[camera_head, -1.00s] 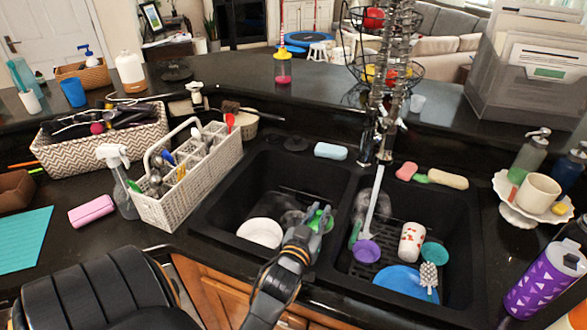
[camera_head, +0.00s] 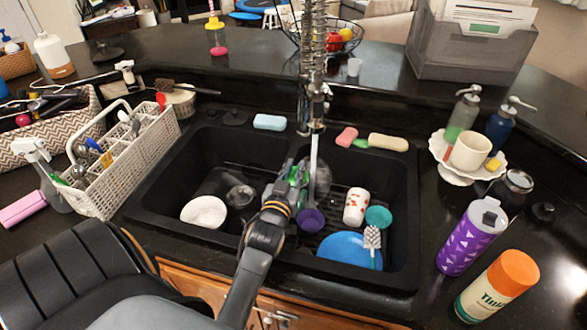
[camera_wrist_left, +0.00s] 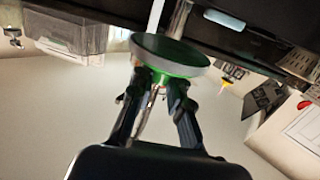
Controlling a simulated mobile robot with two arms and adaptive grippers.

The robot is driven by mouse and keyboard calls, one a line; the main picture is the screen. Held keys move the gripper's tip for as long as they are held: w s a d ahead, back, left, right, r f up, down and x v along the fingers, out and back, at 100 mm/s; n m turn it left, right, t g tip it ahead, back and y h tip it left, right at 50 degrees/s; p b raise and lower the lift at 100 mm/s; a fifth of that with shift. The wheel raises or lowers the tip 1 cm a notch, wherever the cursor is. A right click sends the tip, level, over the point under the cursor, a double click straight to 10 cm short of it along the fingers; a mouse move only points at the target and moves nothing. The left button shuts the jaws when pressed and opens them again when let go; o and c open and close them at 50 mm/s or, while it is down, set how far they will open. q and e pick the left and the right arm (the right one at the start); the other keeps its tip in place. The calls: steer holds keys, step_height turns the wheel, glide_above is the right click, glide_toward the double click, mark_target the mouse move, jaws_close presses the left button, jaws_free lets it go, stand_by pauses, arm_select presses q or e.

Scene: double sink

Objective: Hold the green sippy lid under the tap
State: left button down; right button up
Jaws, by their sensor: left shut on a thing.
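The green sippy lid (camera_head: 297,174) is held by my left gripper (camera_head: 287,188) over the double sink, near the divider between the basins. In the left wrist view, the gripper (camera_wrist_left: 165,78) is shut on the lid (camera_wrist_left: 172,52), whose wide round face points away from the fingers. The tap (camera_head: 314,95), with a coiled spring neck, stands behind the sink. A pale strip (camera_head: 314,150) runs down below it, just right of the lid. I cannot tell whether it is water, or whether it touches the lid. The gripper hides part of the lid.
The left basin holds a white bowl (camera_head: 204,212). The right basin holds a purple cup (camera_head: 311,221), a spotted white cup (camera_head: 356,206), a teal cup (camera_head: 378,216), a blue plate (camera_head: 340,247) and a brush (camera_head: 372,240). A white caddy (camera_head: 130,160) stands left of the sink.

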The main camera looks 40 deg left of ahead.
mark_target(294, 168)
arm_select(q)
steer(key=shift+w+a+f+b, duration=0.25)
steer(key=shift+w+a+b, duration=0.15)
steer(key=shift+w+a, duration=0.2)
steer(key=shift+w+a+f+b, duration=0.15)
steer(key=shift+w+f+b, duration=0.1)
steer(key=shift+w, duration=0.3)
steer(key=shift+w+a+f+b, duration=0.1)
steer(key=shift+w+a+b, duration=0.1)
steer(key=shift+w, duration=0.3)
steer(key=f+b+x, duration=0.1)
steer(key=b+x, duration=0.3)
steer(key=x, duration=0.5)
steer(key=shift+d, duration=0.2)
arm_select(e)
step_height(294, 168, down, 6)
steer(key=s, duration=0.1)
steer(key=shift+s+f, duration=0.25)
steer(key=shift+s, duration=0.1)
arm_select(q)
steer(key=shift+w, duration=0.15)
steer(key=shift+d, duration=0.15)
arm_select(e)
steer(key=shift+a, duration=0.1)
arm_select(q)
steer(key=shift+w+d, duration=0.2)
steer(key=shift+d, duration=0.25)
